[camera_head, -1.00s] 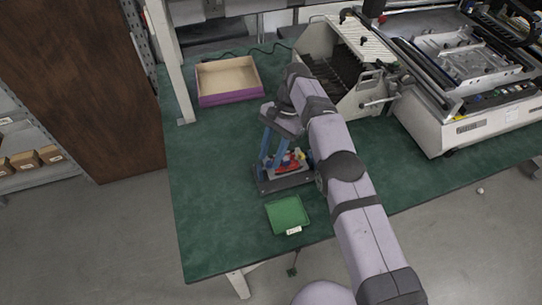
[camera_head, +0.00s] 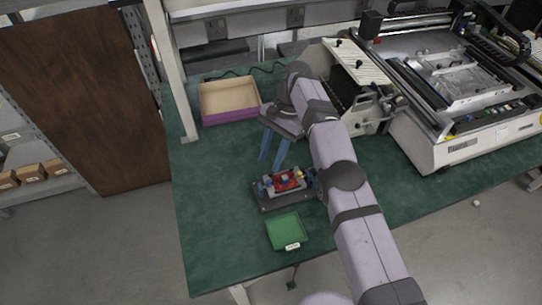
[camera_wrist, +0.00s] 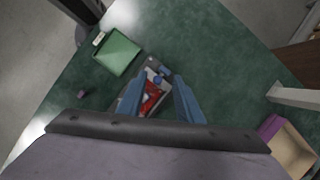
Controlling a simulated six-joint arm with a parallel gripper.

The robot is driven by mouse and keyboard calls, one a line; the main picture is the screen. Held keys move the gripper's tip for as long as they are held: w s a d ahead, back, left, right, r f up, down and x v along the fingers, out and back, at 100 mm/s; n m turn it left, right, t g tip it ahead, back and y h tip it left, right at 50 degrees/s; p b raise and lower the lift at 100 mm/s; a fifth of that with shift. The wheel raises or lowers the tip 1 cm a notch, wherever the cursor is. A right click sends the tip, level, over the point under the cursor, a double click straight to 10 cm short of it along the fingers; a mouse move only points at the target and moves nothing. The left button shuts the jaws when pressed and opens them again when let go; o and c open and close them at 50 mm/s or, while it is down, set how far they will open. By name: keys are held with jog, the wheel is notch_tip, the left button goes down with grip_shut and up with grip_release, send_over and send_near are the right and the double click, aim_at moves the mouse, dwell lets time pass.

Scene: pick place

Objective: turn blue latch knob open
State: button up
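A dark fixture (camera_head: 272,203) holds a red part (camera_head: 288,182) on the green bench in the head view. Blue knob-like parts (camera_head: 267,181) show at its left end, with other blue pieces at its right. My gripper (camera_head: 270,163) has two blue fingers and hangs above and behind the fixture, apart from it. In the wrist view, my gripper (camera_wrist: 159,76) is open, its fingers on either side of the view of the fixture, with the red part (camera_wrist: 151,98) and a round blue knob (camera_wrist: 158,80) between them. Nothing is held. The fingers partly hide the fixture.
A green tray (camera_head: 285,231) with a white label lies in front of the fixture. An open box with purple sides (camera_head: 230,117) stands at the back left. A large machine (camera_head: 440,150) fills the right. The bench left of the fixture is clear.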

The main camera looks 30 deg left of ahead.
jog(key=s+a+n+h+b, duration=0.1)
jog(key=s+a+n+b, duration=0.15)
jog(key=s+a, duration=0.5)
jog(key=s+a+n+b, duration=0.2)
jog(key=s+a+b, duration=0.15)
jog(key=s, duration=0.65)
jog(key=s+d+f+n+t+h+b, duration=0.2)
jog(key=s+f+n+t+h, duration=0.15)
jog(key=s+f, duration=0.45)
jog(key=w+d+f+n+t+h+b, duration=0.1)
jog(key=w+d+n+t+h, duration=0.3)
jog(key=w+d+n+t, duration=0.5)
jog(key=w+a+n+t+y, duration=0.1)
jog(key=w+n+t+y, duration=0.1)
jog(key=n, duration=0.7)
jog(key=w+a+n+t+y, duration=0.1)
jog(key=w+n+t+y, duration=0.1)
jog(key=n, duration=0.8)
jog(key=shift+w+a+r+t, duration=0.2)
jog(key=shift+w+a+t, duration=0.2)
jog(key=shift+w, duration=0.85)
